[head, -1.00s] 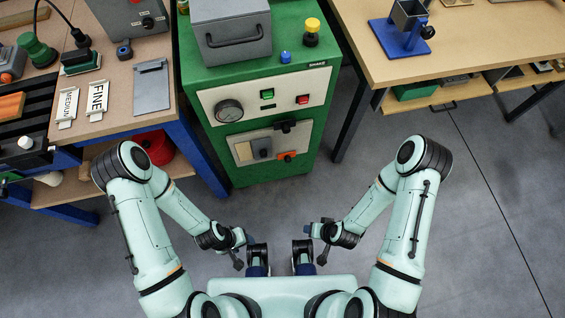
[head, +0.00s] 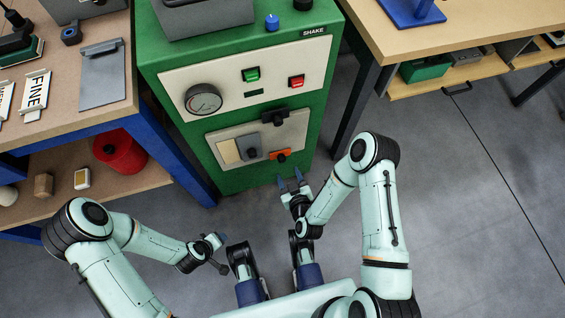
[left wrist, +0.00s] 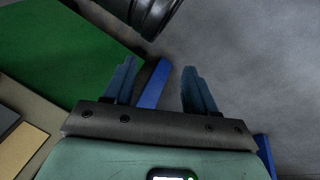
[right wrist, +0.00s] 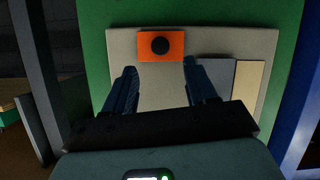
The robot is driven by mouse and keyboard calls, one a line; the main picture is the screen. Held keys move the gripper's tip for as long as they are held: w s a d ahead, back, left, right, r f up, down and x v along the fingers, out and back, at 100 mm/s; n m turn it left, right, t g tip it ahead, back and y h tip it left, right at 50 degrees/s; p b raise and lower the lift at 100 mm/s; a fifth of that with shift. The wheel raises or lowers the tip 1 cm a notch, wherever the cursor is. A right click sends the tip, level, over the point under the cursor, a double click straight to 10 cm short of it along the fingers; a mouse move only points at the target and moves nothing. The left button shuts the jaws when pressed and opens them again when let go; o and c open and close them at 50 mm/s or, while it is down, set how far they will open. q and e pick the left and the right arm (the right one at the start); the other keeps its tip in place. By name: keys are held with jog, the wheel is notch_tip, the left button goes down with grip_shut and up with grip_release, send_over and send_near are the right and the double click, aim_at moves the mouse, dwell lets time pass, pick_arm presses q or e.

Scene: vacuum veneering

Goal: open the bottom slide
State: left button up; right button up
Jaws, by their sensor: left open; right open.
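The green cabinet (head: 230,172) has a lower cream panel (head: 293,128). An orange slide (head: 281,155) with a black knob sits at the panel's lower edge, and a black slide (head: 274,118) is above it. The orange slide also shows in the right wrist view (right wrist: 146,47), ahead of the fingertips. My right gripper (head: 291,178) is open and empty, just in front of and below the orange slide, apart from it. It also shows in the right wrist view (right wrist: 160,68). My left gripper (left wrist: 157,68) is open and empty, low in front of the cabinet.
A gauge (head: 203,99), green button (head: 251,75) and red button (head: 296,82) are above. Blue-legged bench (head: 165,135) stands left, wooden bench (head: 440,50) right. Floor (head: 450,200) is clear on the right.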

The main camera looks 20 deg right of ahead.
aim_at(283, 161)
jog(key=b+x, duration=0.1)
jog(key=x, duration=0.5)
jog(key=shift+w+f+b, duration=0.1)
jog(key=shift+f+b, duration=0.1)
jog(key=shift+b, duration=0.1)
pick_arm(q)
jog(key=shift+g, duration=0.6)
jog(key=shift+s+a+f, duration=0.25)
jog(key=shift+s+f, duration=0.6)
jog(key=shift+f, duration=0.15)
jog(key=shift+s+a+f, duration=0.2)
jog(key=shift+s+f, duration=0.6)
jog(key=shift+f, duration=0.2)
pick_arm(e)
jog(key=shift+w+f, duration=0.15)
jog(key=shift+w, duration=0.45)
